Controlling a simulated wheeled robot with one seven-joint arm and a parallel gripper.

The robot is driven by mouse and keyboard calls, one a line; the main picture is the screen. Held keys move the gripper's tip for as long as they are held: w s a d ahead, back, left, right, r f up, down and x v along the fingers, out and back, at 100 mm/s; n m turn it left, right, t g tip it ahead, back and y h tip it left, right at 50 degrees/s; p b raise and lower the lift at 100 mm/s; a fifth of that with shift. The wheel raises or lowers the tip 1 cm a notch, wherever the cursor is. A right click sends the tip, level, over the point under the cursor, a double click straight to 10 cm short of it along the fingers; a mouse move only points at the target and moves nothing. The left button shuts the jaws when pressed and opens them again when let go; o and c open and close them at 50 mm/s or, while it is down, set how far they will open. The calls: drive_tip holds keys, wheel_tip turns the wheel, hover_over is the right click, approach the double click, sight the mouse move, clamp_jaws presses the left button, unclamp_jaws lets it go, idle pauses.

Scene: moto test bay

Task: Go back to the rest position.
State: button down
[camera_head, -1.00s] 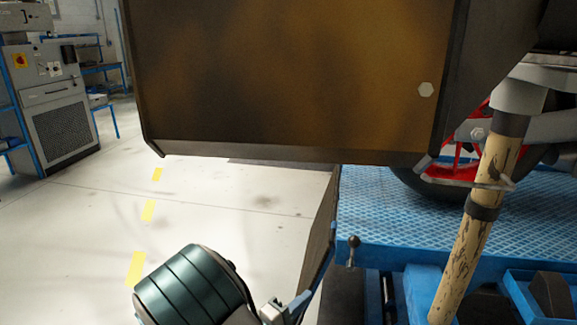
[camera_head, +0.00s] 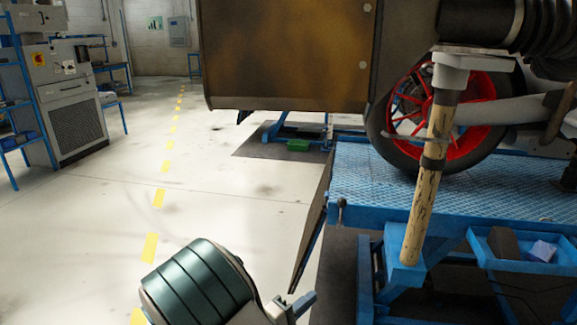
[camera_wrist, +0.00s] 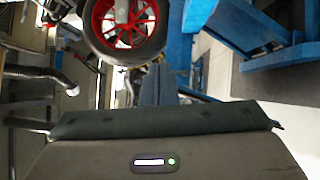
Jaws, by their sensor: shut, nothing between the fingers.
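My gripper (camera_wrist: 158,84) shows in the wrist view beyond its dark housing, its fingers together with nothing between them. A small green light is lit on the housing. In the head view, my dark teal arm link fills the bottom centre, with a grey-blue end part beside it that stands over the floor, left of the blue lift (camera_head: 362,188). The motorcycle's red wheel (camera_head: 468,146) stands on the lift and also shows in the wrist view (camera_wrist: 128,18). I see no contact between my gripper and anything.
A large brown panel (camera_head: 285,55) hangs across the upper middle. A blue tray (camera_head: 480,248) with small items sits at right. A grey cabinet (camera_head: 78,125) stands at left. The floor with yellow dashes is clear.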

drive_tip(key=s+d+r+m+g+y+p, duration=0.3)
drive_tip(key=s+d+r+m+g+p, duration=0.35)
drive_tip(key=s+d+r+g, duration=0.5)
drive_tip(key=s+r+m+t+y+p, duration=0.1)
drive_tip(key=s+r+m+y+p, duration=0.2)
drive_tip(key=r+y, duration=0.8)
wheel_tip(320, 180, up, 3)
drive_tip(key=s+p, duration=0.2)
drive_tip(key=p, duration=0.2)
drive_tip(key=shift+a+m+t, duration=0.35)
